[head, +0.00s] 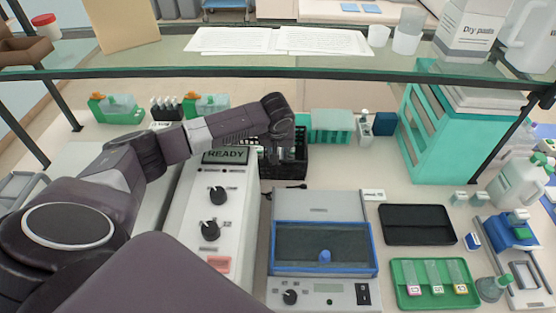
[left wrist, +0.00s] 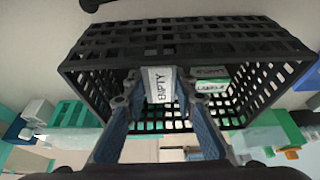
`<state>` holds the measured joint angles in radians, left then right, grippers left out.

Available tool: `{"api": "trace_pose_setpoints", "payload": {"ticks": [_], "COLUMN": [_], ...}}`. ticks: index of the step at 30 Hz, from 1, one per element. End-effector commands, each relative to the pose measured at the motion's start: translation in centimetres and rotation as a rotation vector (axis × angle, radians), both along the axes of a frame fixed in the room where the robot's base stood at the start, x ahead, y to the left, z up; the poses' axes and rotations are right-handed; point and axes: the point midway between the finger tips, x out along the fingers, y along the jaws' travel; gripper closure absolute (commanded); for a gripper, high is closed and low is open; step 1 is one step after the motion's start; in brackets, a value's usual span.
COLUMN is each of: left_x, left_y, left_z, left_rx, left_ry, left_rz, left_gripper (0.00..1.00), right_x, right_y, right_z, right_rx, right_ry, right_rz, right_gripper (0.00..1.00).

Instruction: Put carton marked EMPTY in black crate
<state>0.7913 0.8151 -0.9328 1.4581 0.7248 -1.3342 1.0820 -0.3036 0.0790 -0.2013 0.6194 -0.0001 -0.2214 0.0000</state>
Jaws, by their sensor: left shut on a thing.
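The black crate (head: 290,168) stands on the bench behind the READY machine in the head view; its slotted walls (left wrist: 85,75) fill much of the left wrist view. My left gripper (head: 282,138) is over the crate. In the left wrist view my left gripper (left wrist: 161,78) is shut on the white carton marked EMPTY (left wrist: 159,88), with a finger on each side. The carton is at the crate's opening, seemingly within its walls; whether it touches the floor cannot be told. My right gripper is in neither view.
A green-and-white labelled carton (left wrist: 211,86) is in the crate, beside the held one. The READY machine (head: 215,205) stands close in front. A teal rack (head: 330,125) is right of the crate, and a glass shelf (head: 150,58) runs across behind.

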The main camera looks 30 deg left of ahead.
Motion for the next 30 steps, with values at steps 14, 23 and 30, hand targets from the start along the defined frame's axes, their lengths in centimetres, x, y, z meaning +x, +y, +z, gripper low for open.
{"api": "trace_pose_setpoints", "payload": {"ticks": [14, 23, 30], "left_x": [0.0, 0.0, 0.0], "left_y": [0.0, -0.1, 0.0], "left_z": [-1.2, -2.2, -2.2], "left_rx": [-0.001, -0.002, -0.001], "left_ry": [0.001, 0.001, 0.0], "left_rz": [0.0, 0.0, 0.0], "left_gripper": [0.86, 0.86, 0.63], "right_x": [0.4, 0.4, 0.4], "right_y": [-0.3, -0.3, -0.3], "right_z": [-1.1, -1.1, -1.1], "right_rx": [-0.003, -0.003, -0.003], "right_ry": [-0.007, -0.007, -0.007], "right_rz": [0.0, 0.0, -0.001], "right_gripper": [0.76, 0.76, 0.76]}}
